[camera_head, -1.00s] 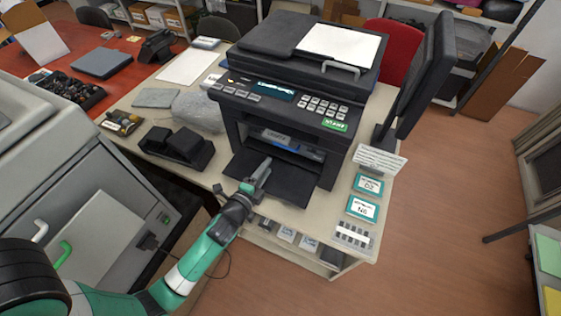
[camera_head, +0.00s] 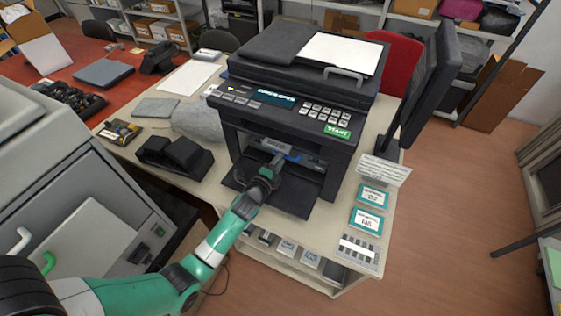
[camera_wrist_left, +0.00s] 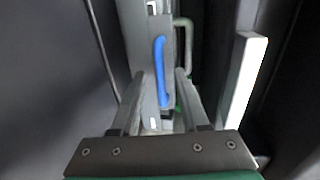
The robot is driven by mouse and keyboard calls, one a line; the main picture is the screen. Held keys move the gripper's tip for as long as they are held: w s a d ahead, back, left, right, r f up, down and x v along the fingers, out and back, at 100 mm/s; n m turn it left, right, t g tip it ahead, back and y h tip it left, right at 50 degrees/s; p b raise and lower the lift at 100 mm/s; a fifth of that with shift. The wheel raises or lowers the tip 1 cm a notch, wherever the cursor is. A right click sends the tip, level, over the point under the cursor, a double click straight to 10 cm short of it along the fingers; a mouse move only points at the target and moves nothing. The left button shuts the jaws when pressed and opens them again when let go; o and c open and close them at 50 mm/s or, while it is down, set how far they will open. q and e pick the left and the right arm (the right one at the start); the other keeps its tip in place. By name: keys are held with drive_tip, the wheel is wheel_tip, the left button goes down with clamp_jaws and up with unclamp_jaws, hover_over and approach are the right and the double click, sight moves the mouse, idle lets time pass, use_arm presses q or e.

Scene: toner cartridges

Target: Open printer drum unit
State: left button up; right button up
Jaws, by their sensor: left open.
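The black printer (camera_head: 290,100) stands on the desk with its front open and a dark flap lowered. The drum unit (camera_wrist_left: 150,110) is inside the front opening and shows as a grey part with a blue handle (camera_wrist_left: 161,72). My left gripper (camera_head: 277,160) reaches over the flap into the opening. In the left wrist view its two fingers (camera_wrist_left: 160,80) are apart, with the blue handle in line with the gap between them. I cannot tell whether they touch it. The arm partly hides the opening in the head view. My right gripper is not in view.
The lowered flap (camera_head: 293,200) lies under my left arm. A black holder (camera_head: 175,158) stands left of the printer, with teal-labelled boxes (camera_head: 368,219) and a monitor (camera_head: 432,80) on the right. In the left wrist view, dark printer walls flank the gripper closely.

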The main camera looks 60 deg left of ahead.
use_arm(q)
clamp_jaws()
idle(1.4)
